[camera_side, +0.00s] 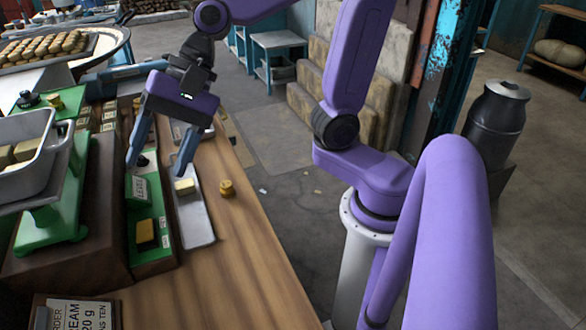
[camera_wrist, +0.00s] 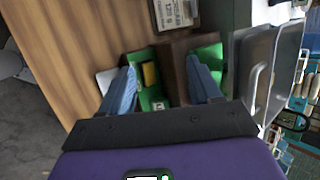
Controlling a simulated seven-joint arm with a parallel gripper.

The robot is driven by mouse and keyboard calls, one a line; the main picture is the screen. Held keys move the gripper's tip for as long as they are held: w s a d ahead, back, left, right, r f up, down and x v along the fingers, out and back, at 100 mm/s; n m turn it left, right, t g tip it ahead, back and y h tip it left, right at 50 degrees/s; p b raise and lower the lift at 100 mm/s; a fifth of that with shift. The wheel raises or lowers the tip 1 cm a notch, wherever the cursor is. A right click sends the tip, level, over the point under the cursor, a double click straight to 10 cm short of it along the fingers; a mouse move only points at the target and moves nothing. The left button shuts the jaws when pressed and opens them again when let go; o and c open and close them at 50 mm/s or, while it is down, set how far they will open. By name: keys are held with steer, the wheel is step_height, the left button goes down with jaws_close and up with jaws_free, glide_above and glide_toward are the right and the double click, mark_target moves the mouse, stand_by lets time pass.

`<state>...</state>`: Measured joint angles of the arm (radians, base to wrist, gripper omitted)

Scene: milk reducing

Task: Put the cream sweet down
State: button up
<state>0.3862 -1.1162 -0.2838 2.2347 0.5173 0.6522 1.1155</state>
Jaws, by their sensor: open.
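A cream sweet (camera_side: 185,187), a pale block, lies on the narrow metal tray (camera_side: 196,222) in the side view. My gripper (camera_side: 158,168) is open with its fingers pointing down, and nothing shows between them. Its right fingertip is close above the cream sweet; I cannot tell whether they touch. In the wrist view my gripper (camera_wrist: 160,65) is spread over the green tray (camera_wrist: 150,97). A corner of the metal tray (camera_wrist: 105,78) shows beside the left finger there, and I cannot make out the cream sweet.
A dark yellow sweet (camera_side: 145,231) sits in the green tray left of the metal tray. A round brown-yellow piece (camera_side: 227,189) stands on the wooden table (camera_side: 235,270). A green scale with a metal pan (camera_side: 35,170) stands at left.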

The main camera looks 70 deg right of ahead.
steer(key=s+d+f+n+g+h, duration=0.1)
steer(key=s+d+f+n+h, duration=0.2)
steer(key=n, duration=0.7)
steer(key=s+d+f+n+g+h, duration=0.1)
steer(key=s+d+f+n+h, duration=0.2)
steer(key=s+d+f+n, duration=0.4)
steer(key=s+d+n, duration=0.3)
steer(key=s+d, duration=0.1)
steer(key=s, duration=0.1)
steer(key=shift+d+f+n+h, duration=0.25)
steer(key=shift+d+n+h, duration=0.15)
steer(key=shift+s, duration=0.1)
stand_by(1.0)
steer(key=o, duration=0.7)
steer(key=shift+r, duration=0.1)
steer(key=w+d+r+m+t+y, duration=0.2)
steer(key=w+d+r+t+y, duration=0.15)
steer(key=w+r, duration=0.5)
steer(key=w+d+r+m+t+y, duration=0.2)
steer(key=w+d+r, duration=0.2)
steer(key=w+r, duration=0.45)
steer(key=x, duration=0.9)
steer(key=shift+a+f, duration=0.2)
steer(key=shift+r, duration=0.1)
